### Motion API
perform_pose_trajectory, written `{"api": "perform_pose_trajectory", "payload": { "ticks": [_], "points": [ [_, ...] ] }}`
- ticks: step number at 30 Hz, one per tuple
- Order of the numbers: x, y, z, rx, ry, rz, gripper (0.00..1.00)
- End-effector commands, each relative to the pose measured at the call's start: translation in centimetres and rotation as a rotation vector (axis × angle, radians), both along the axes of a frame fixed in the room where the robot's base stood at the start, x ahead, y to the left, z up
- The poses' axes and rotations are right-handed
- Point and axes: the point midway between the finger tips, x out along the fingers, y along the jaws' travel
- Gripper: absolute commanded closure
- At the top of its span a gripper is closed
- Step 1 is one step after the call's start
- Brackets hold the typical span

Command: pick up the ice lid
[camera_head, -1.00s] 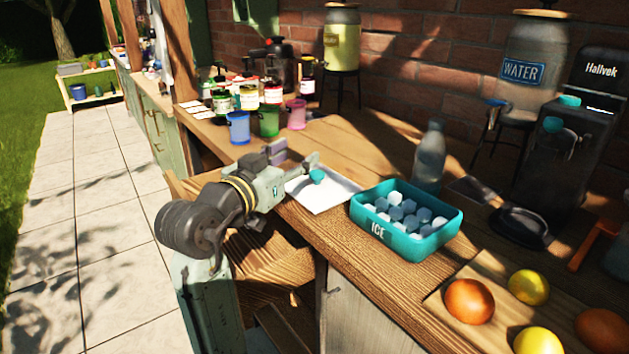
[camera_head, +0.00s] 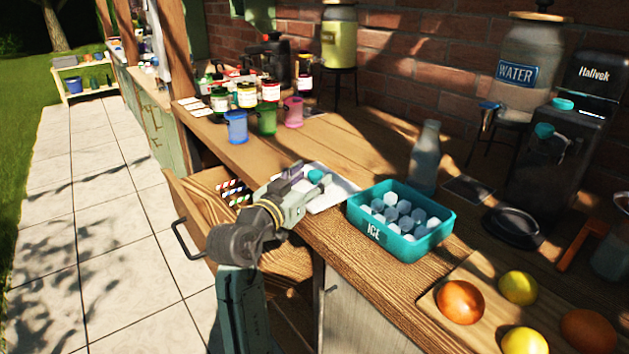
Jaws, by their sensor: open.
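The ice lid is a pale flat square lid (camera_head: 344,191) with a teal knob (camera_head: 316,176). It lies on the wooden counter just left of the teal ice box (camera_head: 410,246). The box is marked ICE, is uncovered and holds several pale ice pieces (camera_head: 390,213). My gripper (camera_head: 306,178) is open at the lid's near left side, with its fingers close to the knob. It hides part of the lid. I cannot tell whether a finger touches the knob.
An open drawer (camera_head: 190,197) with small colourful items juts out below the counter, beside my arm. Blue (camera_head: 236,127), green (camera_head: 267,120) and pink (camera_head: 293,112) cups stand behind. A grey bottle (camera_head: 425,158) stands behind the ice box. A fruit board (camera_head: 440,295) lies at front right.

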Motion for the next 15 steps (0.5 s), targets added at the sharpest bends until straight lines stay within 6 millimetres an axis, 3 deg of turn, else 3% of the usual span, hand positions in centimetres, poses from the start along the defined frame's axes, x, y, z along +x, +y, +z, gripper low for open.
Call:
{"api": "perform_pose_trajectory", "payload": {
  "ticks": [10, 15],
  "points": [
    [0.68, -0.42, -0.06, 0.001, -0.001, 0.0, 0.52],
    [0.67, -0.4, -0.06, 0.0, 0.0, 0.0, 0.63]
  ]
}}
